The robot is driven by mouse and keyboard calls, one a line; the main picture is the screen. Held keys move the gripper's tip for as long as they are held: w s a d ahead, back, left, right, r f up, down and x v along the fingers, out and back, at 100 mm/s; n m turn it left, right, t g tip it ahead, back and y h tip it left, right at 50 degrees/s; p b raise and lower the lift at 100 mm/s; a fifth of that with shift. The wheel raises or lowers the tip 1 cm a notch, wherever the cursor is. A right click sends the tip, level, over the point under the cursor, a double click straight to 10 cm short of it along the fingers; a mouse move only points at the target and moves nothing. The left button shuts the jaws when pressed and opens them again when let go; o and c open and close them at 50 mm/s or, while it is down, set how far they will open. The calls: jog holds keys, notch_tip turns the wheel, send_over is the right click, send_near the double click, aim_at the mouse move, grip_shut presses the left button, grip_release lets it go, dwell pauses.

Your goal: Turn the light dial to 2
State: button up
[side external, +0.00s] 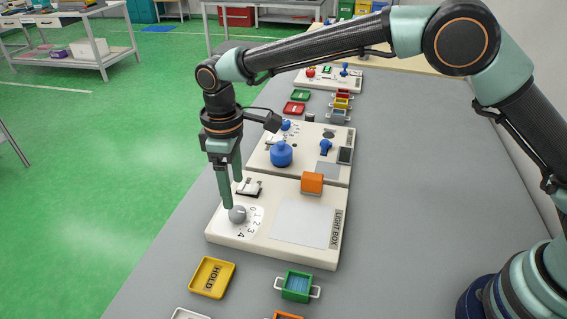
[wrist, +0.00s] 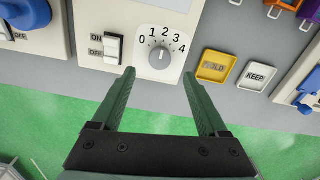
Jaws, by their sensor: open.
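The light dial (side external: 237,214) is a round grey knob on a white plate with numbers 0 to 4, at the near left of the cream light box (side external: 260,250). In the wrist view the dial (wrist: 160,57) lies just beyond my fingertips, between their lines, with the numbers in an arc above it. Its pointer mark is too small to read surely. My gripper (side external: 232,194) points down over the dial, its green fingers apart and empty. In the wrist view my gripper (wrist: 158,74) shows a wide gap, and neither finger appears to touch the knob.
An ON/OFF rocker switch (wrist: 113,48) sits left of the dial. An orange block (side external: 312,183) stands at the box's back edge. Behind is a panel with a blue knob (side external: 281,155). A yellow HOLD tray (side external: 212,278) and a green tray (side external: 296,286) lie in front.

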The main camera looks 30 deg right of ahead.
notch_tip(320, 180, up, 6)
jog(key=shift+f, duration=0.2)
jog(key=s+d+r+m+t, duration=0.1)
jog(key=s+d+r+m, duration=0.1)
jog(key=d+r, duration=0.45)
jog(key=s+d+r+m+t, duration=0.1)
jog(key=d+r+m, duration=0.25)
jog(key=d, duration=0.65)
jog(key=s+d+f+m+t, duration=0.1)
jog(key=s+d+m+t, duration=0.2)
jog(key=s+d, duration=1)
jog(key=shift+d+f+m+t, duration=0.3)
jog(key=shift+d+f+m, duration=0.1)
jog(key=shift+m, duration=0.65)
